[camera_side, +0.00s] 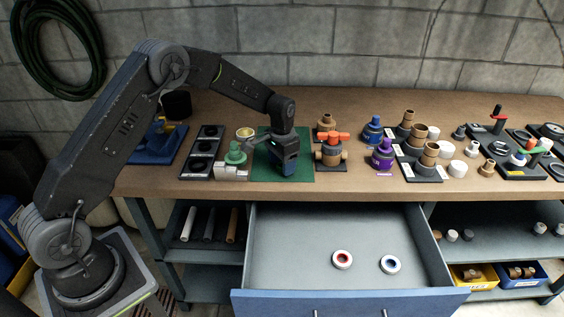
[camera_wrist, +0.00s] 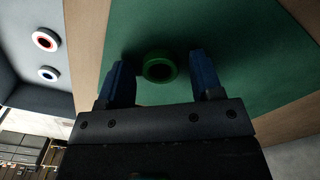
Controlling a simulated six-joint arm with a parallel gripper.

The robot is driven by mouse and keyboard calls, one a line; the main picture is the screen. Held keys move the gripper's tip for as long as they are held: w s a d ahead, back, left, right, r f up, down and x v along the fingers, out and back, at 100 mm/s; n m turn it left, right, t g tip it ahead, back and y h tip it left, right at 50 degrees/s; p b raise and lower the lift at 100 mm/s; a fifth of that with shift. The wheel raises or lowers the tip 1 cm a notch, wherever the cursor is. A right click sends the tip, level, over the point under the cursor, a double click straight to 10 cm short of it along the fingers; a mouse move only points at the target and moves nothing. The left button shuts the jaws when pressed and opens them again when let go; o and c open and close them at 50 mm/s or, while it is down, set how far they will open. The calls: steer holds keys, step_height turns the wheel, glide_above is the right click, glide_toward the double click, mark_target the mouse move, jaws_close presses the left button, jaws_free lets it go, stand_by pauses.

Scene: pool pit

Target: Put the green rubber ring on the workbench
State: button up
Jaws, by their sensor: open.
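The green rubber ring (camera_wrist: 160,67) appears in the wrist view over the green mat (camera_wrist: 230,25), between the two blue fingertips and a little beyond them. I see a gap between the ring and each finger. My gripper (camera_wrist: 158,80) is open, and in the side view my gripper (camera_side: 285,172) points down low over the green mat (camera_side: 304,172) on the workbench (camera_side: 230,103). The ring is hidden behind my gripper in the side view. Whether it lies flat on the mat is hard to tell from the dark shading.
The open drawer (camera_side: 300,255) below the bench front holds a red-centred ring (camera_side: 342,260) and a blue-centred ring (camera_side: 390,264). A green-topped fitting (camera_side: 235,156) stands just left of the mat.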

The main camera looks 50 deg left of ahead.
step_height(320, 180, up, 12)
steer(key=shift+r, duration=0.25)
stand_by(0.3)
steer(key=s+d+r+t, duration=0.3)
steer(key=s+d+r, duration=0.1)
steer(key=s+r, duration=0.85)
steer(key=s+d+f+n+t, duration=0.1)
steer(key=s+d+t, duration=0.1)
steer(key=s, duration=1.7)
steer(key=shift+d+n+t, duration=0.3)
steer(key=shift+d+n, duration=0.1)
steer(key=shift+d, duration=0.25)
steer(key=shift+o, duration=0.5)
steer(key=shift+s+f, duration=0.3)
steer(key=shift+s, duration=0.1)
